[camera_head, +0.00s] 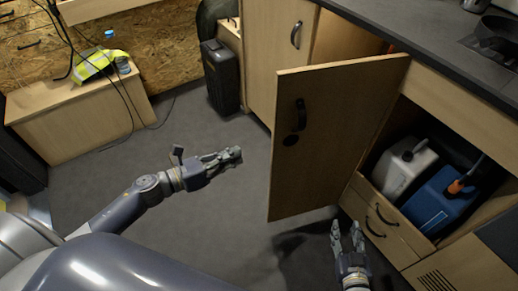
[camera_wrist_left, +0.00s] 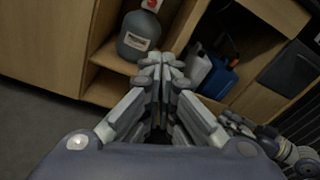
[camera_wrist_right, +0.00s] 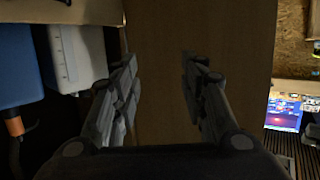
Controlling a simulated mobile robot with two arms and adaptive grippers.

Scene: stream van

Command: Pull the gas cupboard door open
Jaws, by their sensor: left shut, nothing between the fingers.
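The gas cupboard door (camera_head: 335,150) is a light wooden panel standing swung out from the cabinet. Its face with a black handle (camera_head: 299,115) is towards me, with a round black fitting under it. In the left wrist view a dark grey bottle with a red top (camera_wrist_left: 139,35) stands in the open compartment. My left gripper (camera_head: 238,155) is shut and empty, left of the door and apart from it. My right gripper (camera_head: 347,228) is open and empty, low on the door's near side; the door also fills the middle of the right wrist view (camera_wrist_right: 160,80).
A neighbouring open compartment holds a white canister (camera_head: 402,168) and a blue canister (camera_head: 438,203), above drawers with black handles (camera_head: 384,214). A dark counter (camera_head: 440,55) runs above. A black case (camera_head: 221,77) and a wooden bench (camera_head: 85,115) stand further back.

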